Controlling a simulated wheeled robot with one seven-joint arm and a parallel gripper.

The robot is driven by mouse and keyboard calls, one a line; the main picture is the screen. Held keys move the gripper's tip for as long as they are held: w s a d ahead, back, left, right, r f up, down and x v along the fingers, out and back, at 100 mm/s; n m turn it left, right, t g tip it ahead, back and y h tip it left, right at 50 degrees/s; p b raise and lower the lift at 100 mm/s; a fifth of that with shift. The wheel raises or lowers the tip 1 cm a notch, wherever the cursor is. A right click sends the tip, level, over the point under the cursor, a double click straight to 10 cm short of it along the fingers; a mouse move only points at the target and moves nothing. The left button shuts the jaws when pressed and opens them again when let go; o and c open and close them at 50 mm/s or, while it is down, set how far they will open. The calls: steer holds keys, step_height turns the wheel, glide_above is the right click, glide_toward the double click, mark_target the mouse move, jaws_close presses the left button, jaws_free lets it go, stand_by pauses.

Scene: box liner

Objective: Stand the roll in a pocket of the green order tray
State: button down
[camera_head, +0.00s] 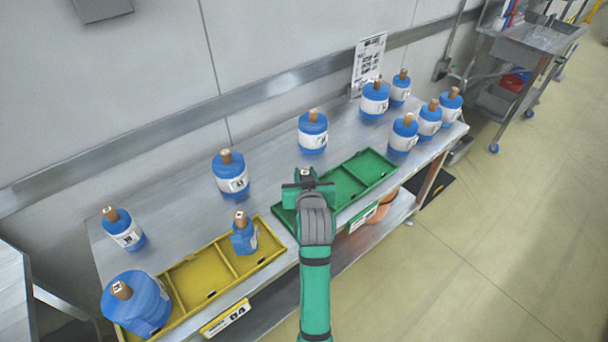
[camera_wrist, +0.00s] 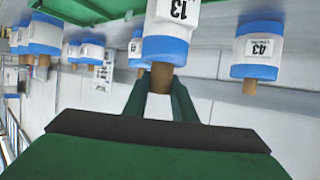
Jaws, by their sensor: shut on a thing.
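My gripper (camera_head: 307,183) is shut on the brown core of a blue roll with a white label reading 13. In the wrist view the roll (camera_wrist: 165,48) hangs core-first between the fingers (camera_wrist: 160,90), its far end cut off by the picture's edge. In the head view my gripper and arm hide nearly all of the roll. The green order tray (camera_head: 392,167) lies on the metal table, and my gripper is over its left part. The tray's middle and right pockets look empty. I cannot tell whether the roll touches the tray, whose green edge (camera_wrist: 88,12) also shows in the wrist view.
A yellow tray (camera_head: 205,275) lies to the left, holding a large roll (camera_head: 147,303) and a small roll (camera_head: 244,238). Several blue rolls stand behind the trays and at the table's right end. One roll (camera_head: 231,180) stands behind and left of my gripper.

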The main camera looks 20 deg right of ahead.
steer(key=shift+s+a+f, duration=0.15)
steer(key=shift+a+f, duration=0.05)
steer(key=shift+f, duration=0.15)
steer(key=shift+s+d, duration=0.1)
steer(key=shift+d, duration=0.15)
steer(key=shift+f, duration=0.15)
steer(key=c, duration=1.5)
jaws_free()
steer(key=shift+a, duration=0.1)
steer(key=shift+o, duration=0.2)
